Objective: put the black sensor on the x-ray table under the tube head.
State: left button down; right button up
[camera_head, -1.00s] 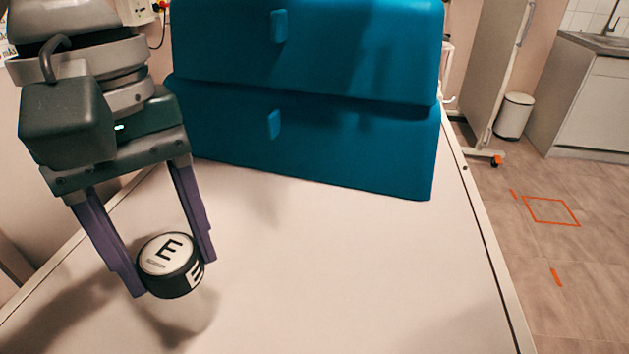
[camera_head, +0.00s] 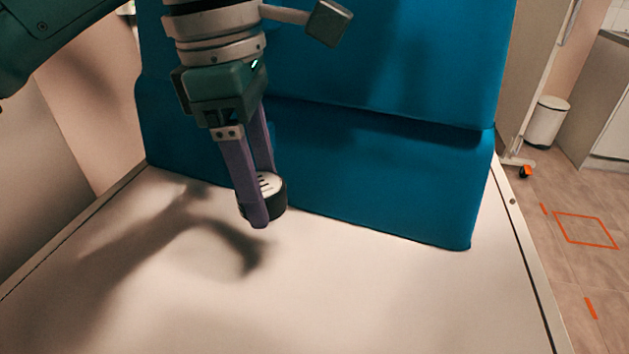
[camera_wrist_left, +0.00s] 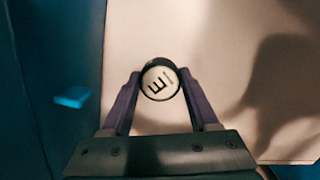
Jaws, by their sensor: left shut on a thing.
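The black sensor (camera_head: 276,200) is a short black cylinder with a white top marked with a black letter E. My left gripper (camera_head: 262,208) is shut on it and holds it above the white table top (camera_head: 330,290), in front of the blue block. One purple finger partly covers the sensor in the head view. In the left wrist view the sensor (camera_wrist_left: 160,82) sits between the two fingertips, with the letter facing the camera. The tube head is not in view. My right gripper is not in view.
A big blue two-tier block (camera_head: 390,185) stands across the back of the table, close behind the sensor. The front of the table is bare. A white bin (camera_head: 545,122) and orange floor markings (camera_head: 586,230) lie beyond the right edge.

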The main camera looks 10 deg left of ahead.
pick_arm(q)
jog(key=b, duration=0.1)
send_over(277, 276)
jog(key=f, duration=0.7)
jog(key=shift+s+a+f, duration=0.1)
jog(key=shift+a+f, duration=0.1)
jog(key=shift+f, duration=0.1)
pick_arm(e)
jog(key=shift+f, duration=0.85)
pick_arm(q)
notch_tip(277, 276, down, 4)
jog(key=shift+f+b, duration=0.15)
jog(key=shift+b, duration=0.7)
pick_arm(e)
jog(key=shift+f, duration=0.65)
pick_arm(q)
jog(key=shift+f, duration=0.1)
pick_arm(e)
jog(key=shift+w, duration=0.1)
pick_arm(q)
jog(key=shift+f, duration=0.15)
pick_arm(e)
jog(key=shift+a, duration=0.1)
pick_arm(q)
jog(key=shift+c, duration=0.8)
grip_release()
